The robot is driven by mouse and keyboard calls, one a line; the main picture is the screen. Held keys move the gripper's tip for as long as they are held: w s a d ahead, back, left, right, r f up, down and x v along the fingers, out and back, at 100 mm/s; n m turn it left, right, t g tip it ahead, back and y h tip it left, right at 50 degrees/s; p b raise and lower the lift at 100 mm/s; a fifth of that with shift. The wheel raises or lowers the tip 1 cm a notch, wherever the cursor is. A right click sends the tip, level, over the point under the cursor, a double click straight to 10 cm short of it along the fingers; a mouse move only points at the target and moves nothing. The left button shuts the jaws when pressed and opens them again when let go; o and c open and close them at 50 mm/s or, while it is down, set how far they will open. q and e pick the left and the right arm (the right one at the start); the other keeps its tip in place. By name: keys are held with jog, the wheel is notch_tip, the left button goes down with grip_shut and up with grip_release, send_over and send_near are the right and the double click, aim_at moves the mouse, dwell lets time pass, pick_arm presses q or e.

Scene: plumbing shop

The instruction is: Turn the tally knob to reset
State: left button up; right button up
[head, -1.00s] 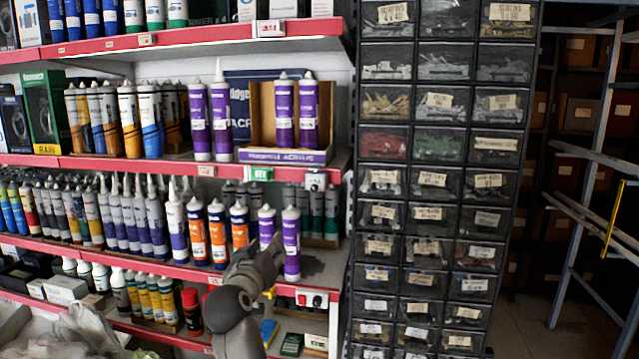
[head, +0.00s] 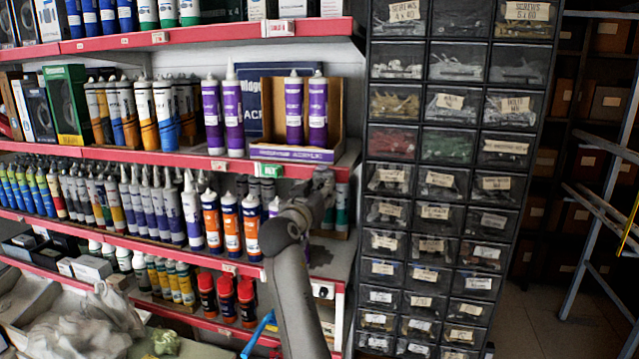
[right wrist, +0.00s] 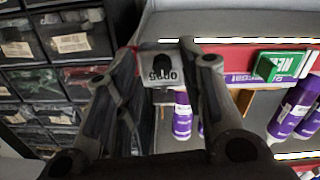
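The tally (right wrist: 160,70) is a small pale plate with a dark knob (right wrist: 162,61) and a row of digits, upside down in the right wrist view. It sits on the red front edge of a shelf. My right gripper (right wrist: 158,52) is open, with one fingertip on each side of the tally; I cannot tell whether they touch the knob. In the head view my right gripper (head: 323,183) is at the right end of the middle shelf edge and hides the tally there. My left gripper is not in view.
Purple tubes (head: 294,108) stand above. A drawer cabinet (head: 440,180) stands close on the right.

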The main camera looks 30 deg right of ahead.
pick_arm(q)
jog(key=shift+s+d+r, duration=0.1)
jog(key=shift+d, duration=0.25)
pick_arm(e)
jog(key=shift+w+d, duration=0.1)
jog(key=shift+w, duration=0.2)
grip_shut()
pick_arm(q)
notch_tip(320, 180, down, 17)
jog(key=b, duration=1.7)
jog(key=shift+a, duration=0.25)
pick_arm(e)
jog(key=shift+s+m, duration=0.1)
jog(key=shift+m, duration=8.7)
jog(key=shift+y, duration=0.4)
